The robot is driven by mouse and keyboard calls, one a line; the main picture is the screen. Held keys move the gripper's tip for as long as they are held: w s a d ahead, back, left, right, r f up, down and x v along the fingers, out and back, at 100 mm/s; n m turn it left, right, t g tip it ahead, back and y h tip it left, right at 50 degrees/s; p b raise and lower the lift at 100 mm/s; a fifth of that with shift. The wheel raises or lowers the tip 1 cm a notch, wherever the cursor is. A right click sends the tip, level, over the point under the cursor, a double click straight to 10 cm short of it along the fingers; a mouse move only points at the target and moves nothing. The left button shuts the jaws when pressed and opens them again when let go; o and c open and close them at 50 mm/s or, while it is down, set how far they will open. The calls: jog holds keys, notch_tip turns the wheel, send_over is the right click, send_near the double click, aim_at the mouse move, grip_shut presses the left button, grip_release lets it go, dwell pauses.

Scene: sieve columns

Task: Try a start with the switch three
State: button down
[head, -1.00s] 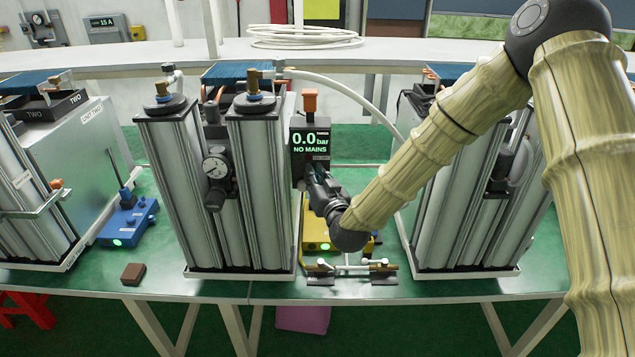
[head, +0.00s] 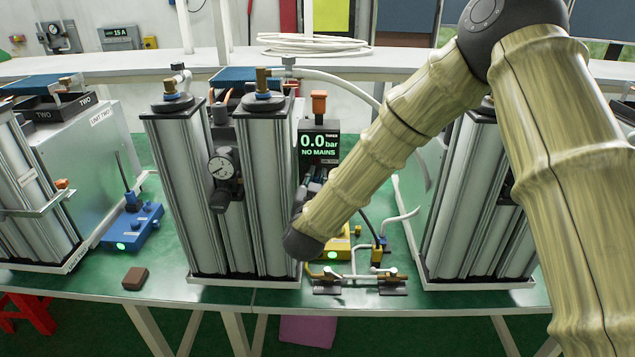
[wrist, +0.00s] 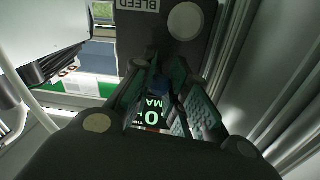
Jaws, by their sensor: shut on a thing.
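A dark controller box (head: 319,148) on the middle column unit has a display reading 0.0 bar, NO MAINS. My gripper (head: 318,176) is just below the display in the head view, partly hidden by my arm. In the wrist view my gripper (wrist: 158,82) has its fingers drawn in around a small dark blue part (wrist: 160,87) in front of the controller. Part of the display (wrist: 153,115) shows between the fingers. I cannot tell what the dark blue part is, and no switch marked three is readable.
Sieve columns (head: 262,190) with a gauge (head: 222,168) stand left of the controller. Below it are a yellow box (head: 338,243) with a green light and low brass fittings (head: 390,275). A blue box (head: 132,228) and a brown block (head: 135,278) lie left. Another column unit (head: 465,200) stands right.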

jog(key=shift+r, duration=0.1)
jog(key=c, duration=1.6)
grip_release()
jog(key=s, duration=0.8)
jog(key=s+a, duration=0.1)
jog(key=s, duration=0.3)
